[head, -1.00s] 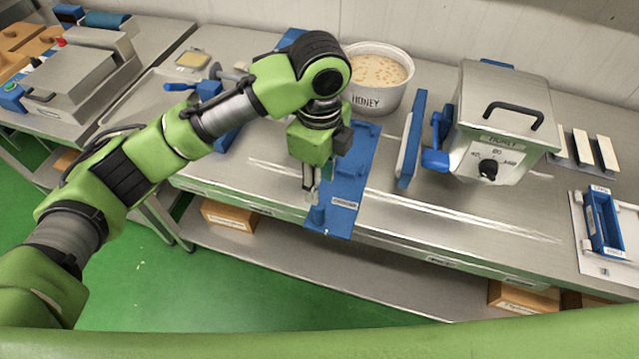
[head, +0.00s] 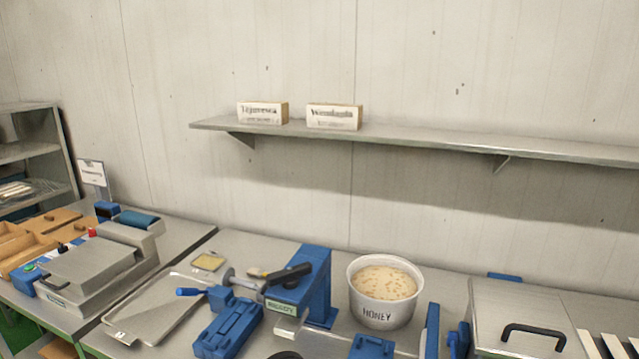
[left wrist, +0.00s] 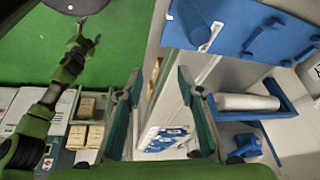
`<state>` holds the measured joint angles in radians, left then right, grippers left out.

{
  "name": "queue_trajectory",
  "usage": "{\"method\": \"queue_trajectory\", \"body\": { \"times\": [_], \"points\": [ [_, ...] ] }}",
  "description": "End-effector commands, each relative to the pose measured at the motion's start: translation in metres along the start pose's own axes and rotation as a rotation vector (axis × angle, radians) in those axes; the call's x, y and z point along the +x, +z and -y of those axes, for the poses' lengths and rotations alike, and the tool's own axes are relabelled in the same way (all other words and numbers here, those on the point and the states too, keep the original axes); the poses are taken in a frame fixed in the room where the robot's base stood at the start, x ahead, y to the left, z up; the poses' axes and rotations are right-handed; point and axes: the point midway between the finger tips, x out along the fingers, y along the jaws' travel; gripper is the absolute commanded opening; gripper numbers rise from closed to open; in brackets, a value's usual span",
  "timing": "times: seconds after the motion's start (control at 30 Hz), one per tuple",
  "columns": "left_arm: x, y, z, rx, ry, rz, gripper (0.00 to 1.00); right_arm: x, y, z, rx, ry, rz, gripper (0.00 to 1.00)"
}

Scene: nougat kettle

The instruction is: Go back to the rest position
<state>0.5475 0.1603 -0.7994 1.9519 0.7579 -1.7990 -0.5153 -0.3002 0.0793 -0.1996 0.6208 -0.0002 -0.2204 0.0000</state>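My left gripper (left wrist: 159,72) shows in the left wrist view with its two fingers wide apart and nothing between them. It hangs over the front edge of the steel bench, with green floor below. Another green arm of mine shows at the left of that view, over the floor. Its gripper (left wrist: 86,40) is small there, and I cannot tell whether its fingers are open or shut. In the head view neither gripper shows; only a dark piece of my arm peeks in at the bottom edge.
In the head view the honey tub (head: 386,291) stands on the bench, right of a blue press-like device (head: 314,290). A steel box with a black handle (head: 532,334) is at the right. A wall shelf (head: 420,142) holds two small boxes. The left wrist view shows a blue tray (left wrist: 262,30).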

Motion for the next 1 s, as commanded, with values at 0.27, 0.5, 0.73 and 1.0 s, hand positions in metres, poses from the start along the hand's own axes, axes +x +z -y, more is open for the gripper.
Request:
{"method": "queue_trajectory", "body": {
  "times": [0.27,0.5,0.73,1.0],
  "points": [
    [0.018,0.042,-0.023,-0.433,-0.095,-0.105,0.34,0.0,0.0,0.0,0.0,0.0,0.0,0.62],
    [0.021,0.121,-0.054,-0.847,-0.211,-0.086,0.34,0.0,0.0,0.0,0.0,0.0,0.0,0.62],
    [0.012,0.199,-0.095,-1.144,-0.334,0.005,0.34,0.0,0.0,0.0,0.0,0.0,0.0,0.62],
    [-0.009,0.266,-0.142,-1.352,-0.456,0.124,0.34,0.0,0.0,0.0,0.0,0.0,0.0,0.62]
  ]
}}
